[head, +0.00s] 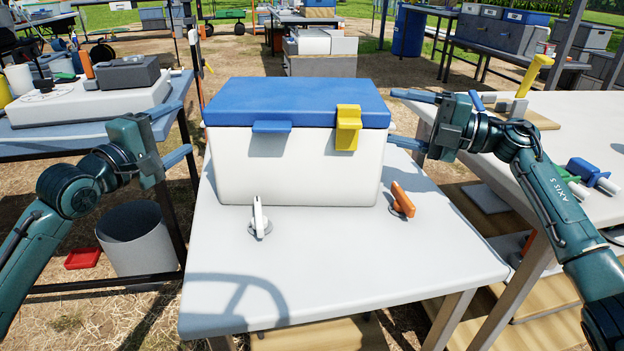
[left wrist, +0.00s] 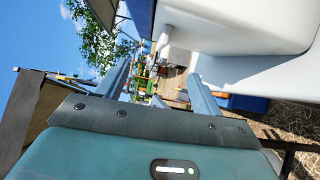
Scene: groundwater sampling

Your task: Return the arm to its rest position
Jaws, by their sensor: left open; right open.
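My left gripper (head: 170,133) is open and empty, held in the air left of the cooler and in front of the left table. In the left wrist view its two fingers (left wrist: 160,93) stand apart with nothing between them. My right gripper (head: 402,118) is open and empty, close to the right side of the cooler; I cannot tell whether it touches. The white cooler (head: 285,170) has its blue lid (head: 295,100) shut and stands on the white middle table (head: 340,270). A yellow latch (head: 347,128) is on the cooler's front. The cooler's white wall also shows in the left wrist view (left wrist: 260,60).
A white-handled piece (head: 259,217) and an orange-handled piece (head: 402,200) stand on the table before the cooler. The left table holds a white case (head: 90,102). The right table (head: 590,125) lies under my right arm. A grey bin (head: 140,238) and red tray (head: 82,258) are on the ground.

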